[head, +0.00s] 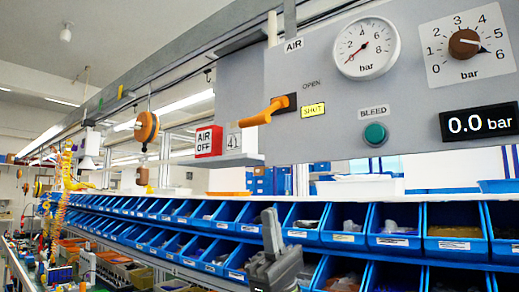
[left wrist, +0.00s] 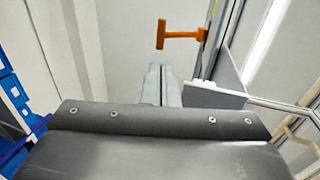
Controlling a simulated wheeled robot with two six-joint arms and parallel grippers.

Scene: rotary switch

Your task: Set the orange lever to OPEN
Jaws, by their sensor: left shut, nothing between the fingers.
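The orange lever (head: 265,110) sticks out to the left from a black mount on the grey panel (head: 340,115). The OPEN label (head: 312,85) is plain. The SHUT label (head: 313,110) below it is lit yellow. My left gripper (head: 270,216) is below the lever, pointing up, shut and empty, apart from the lever. In the left wrist view its fingertips (left wrist: 160,69) are closed together, and the orange lever (left wrist: 181,34) shows beyond them as a T shape. My right gripper is not in view.
A small shelf (head: 213,160) with a red-and-white AIR OFF sign (head: 208,141) juts out left of the panel. The panel also carries a gauge (head: 366,48), a brown knob (head: 464,44), a green BLEED button (head: 375,134) and a 0.0 bar display (head: 479,121). Blue bins (head: 345,239) line the space below.

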